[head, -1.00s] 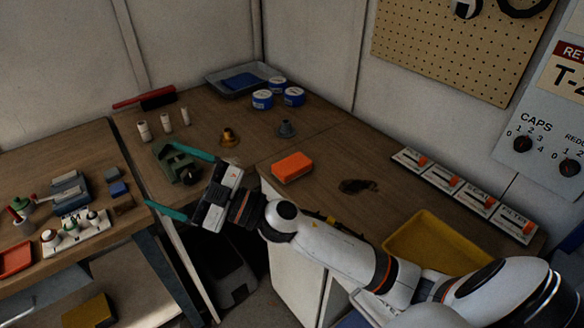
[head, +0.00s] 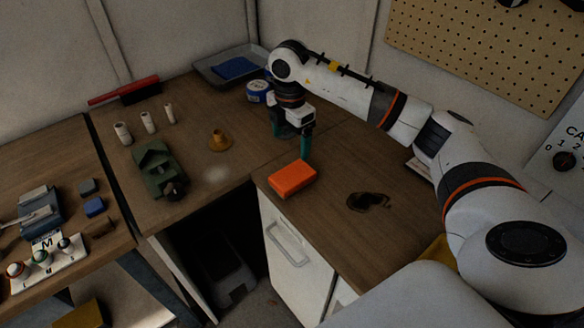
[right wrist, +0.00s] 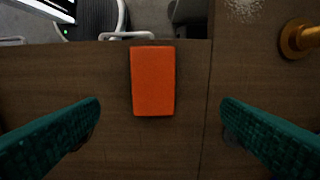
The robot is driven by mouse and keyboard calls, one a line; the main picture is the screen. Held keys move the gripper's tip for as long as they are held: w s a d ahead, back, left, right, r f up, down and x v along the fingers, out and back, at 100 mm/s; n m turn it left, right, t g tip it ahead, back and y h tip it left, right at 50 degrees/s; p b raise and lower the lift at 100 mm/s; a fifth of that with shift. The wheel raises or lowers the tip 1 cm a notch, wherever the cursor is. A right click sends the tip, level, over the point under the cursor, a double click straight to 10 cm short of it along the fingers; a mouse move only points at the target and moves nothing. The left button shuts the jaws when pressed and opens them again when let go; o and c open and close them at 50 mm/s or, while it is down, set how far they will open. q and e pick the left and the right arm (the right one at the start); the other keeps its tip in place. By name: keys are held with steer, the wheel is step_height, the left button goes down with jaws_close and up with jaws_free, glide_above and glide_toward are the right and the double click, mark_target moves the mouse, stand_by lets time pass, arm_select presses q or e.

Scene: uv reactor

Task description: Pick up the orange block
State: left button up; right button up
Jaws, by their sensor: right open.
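The orange block (head: 292,179) lies flat on the wooden counter near its front edge, above the white cabinet. My right gripper (head: 292,150) points down just behind the block, with its green fingers close to the counter. In the right wrist view the orange block (right wrist: 153,81) lies ahead of and between the lines of the two spread green fingers (right wrist: 160,115), apart from both. The right gripper is open and empty. My left gripper is not in view.
A brass knob-like piece (head: 219,140) and a green device (head: 158,168) stand left of the block. A dark stain (head: 368,202) marks the counter to its right. A blue-and-white tin (head: 258,91) and a grey tray (head: 205,69) are behind. The counter around the block is clear.

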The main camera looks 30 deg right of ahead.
steer(key=p, duration=0.2)
glide_above(293, 174)
steer(key=f, duration=0.4)
steer(key=shift+a+f, duration=0.3)
steer(key=shift+f, duration=0.1)
steer(key=shift+w+d+f, duration=0.1)
steer(key=shift+w+f, duration=0.05)
steer(key=shift+f, duration=0.15)
steer(key=f, duration=0.1)
steer(key=f+p, duration=0.1)
steer(key=f, duration=0.2)
steer(key=shift+s+d+f+p, duration=0.1)
steer(key=shift+s+p, duration=0.15)
steer(key=shift+p, duration=0.1)
steer(key=shift+f, duration=0.35)
steer(key=shift+w+f, duration=0.1)
steer(key=shift+f, duration=0.1)
steer(key=c, duration=0.3)
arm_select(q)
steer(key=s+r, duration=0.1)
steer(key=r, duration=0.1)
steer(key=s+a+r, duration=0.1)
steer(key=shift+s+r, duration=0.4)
arm_select(e)
steer(key=shift+r, duration=0.1)
steer(key=c, duration=0.9)
